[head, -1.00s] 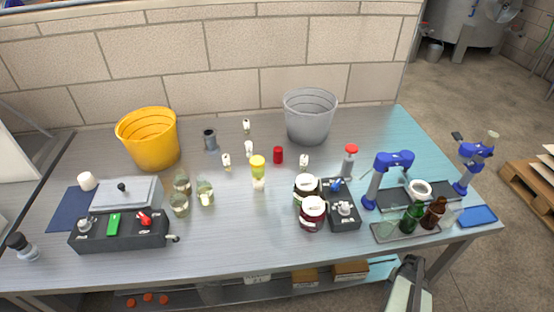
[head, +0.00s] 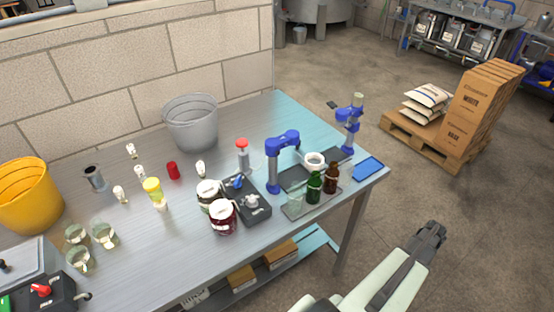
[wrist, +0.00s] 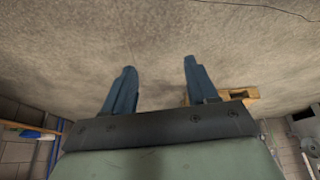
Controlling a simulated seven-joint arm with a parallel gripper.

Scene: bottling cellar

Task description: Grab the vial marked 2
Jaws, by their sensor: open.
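Several small pale vials stand on the metal table (head: 155,245): one at the back left (head: 130,151), one just in front of it (head: 139,172), one farther forward and left (head: 119,193), and one (head: 200,168) below the grey bucket. Their markings are too small to read, so I cannot tell which is marked 2. My gripper (head: 432,232) is off the table's right side, over the floor, far from the vials. In the wrist view its two fingers (wrist: 160,65) are apart with nothing between them.
A yellow-topped container (head: 154,192), red cylinder (head: 172,170), grey bucket (head: 191,123), yellow bucket (head: 25,195) and glass jars (head: 104,236) surround the vials. Lidded jars (head: 222,217), a black control box (head: 248,200), blue stands (head: 272,168) and bottles (head: 314,187) stand between them and my gripper.

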